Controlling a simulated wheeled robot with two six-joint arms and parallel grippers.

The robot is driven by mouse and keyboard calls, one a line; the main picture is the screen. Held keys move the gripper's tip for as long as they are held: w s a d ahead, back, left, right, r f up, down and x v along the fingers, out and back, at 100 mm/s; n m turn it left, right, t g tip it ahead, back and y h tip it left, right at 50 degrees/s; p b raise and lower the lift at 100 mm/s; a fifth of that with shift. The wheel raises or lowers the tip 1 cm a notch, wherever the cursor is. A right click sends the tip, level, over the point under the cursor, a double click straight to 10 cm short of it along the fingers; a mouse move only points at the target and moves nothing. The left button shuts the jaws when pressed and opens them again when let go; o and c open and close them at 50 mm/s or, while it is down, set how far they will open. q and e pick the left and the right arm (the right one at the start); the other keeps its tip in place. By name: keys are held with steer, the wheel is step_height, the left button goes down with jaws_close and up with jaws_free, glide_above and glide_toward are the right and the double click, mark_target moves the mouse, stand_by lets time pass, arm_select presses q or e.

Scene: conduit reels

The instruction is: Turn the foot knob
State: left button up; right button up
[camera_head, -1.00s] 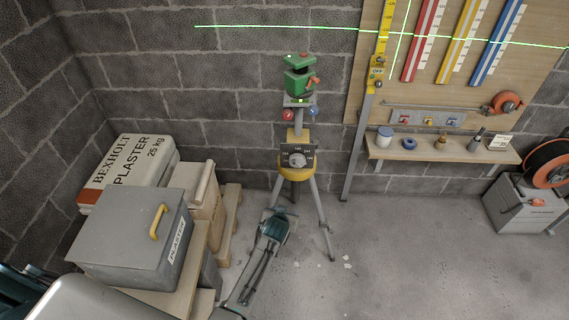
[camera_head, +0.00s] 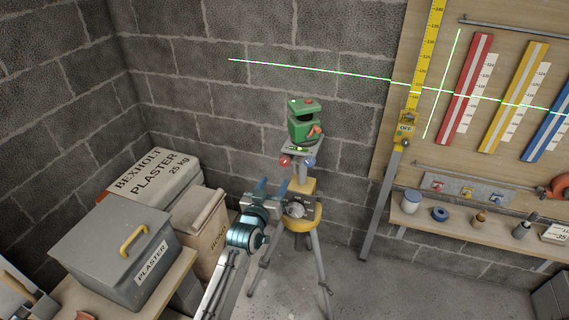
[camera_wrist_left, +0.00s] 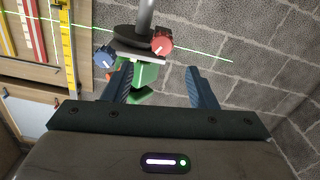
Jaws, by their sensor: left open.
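A green laser level (camera_head: 305,122) stands on a small plate on top of a tripod (camera_head: 318,262). Below the plate are a red knob (camera_head: 285,161) and a blue knob (camera_head: 310,162). In the left wrist view the picture is upside down. There the red knob (camera_wrist_left: 162,44) and blue knob (camera_wrist_left: 104,57) lie beyond the fingertips, apart from them. The red knob is between the fingers' lines, the blue one outside. My right gripper is out of view.
A yellow tripod head with a dark dial (camera_head: 299,207) is right beside my left gripper. A grey toolbox (camera_head: 110,245) and a plaster bag (camera_head: 150,178) stand at left. A shelf (camera_head: 465,232) and a measuring staff (camera_head: 412,95) are at right. A green laser line crosses the wall.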

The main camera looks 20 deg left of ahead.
mark_target(284, 163)
arm_select(q)
steer(key=w+p, duration=0.1)
steer(key=w, duration=0.7)
steer(key=shift+w, duration=1)
steer(key=c, duration=1)
steer(key=shift+p, duration=0.35)
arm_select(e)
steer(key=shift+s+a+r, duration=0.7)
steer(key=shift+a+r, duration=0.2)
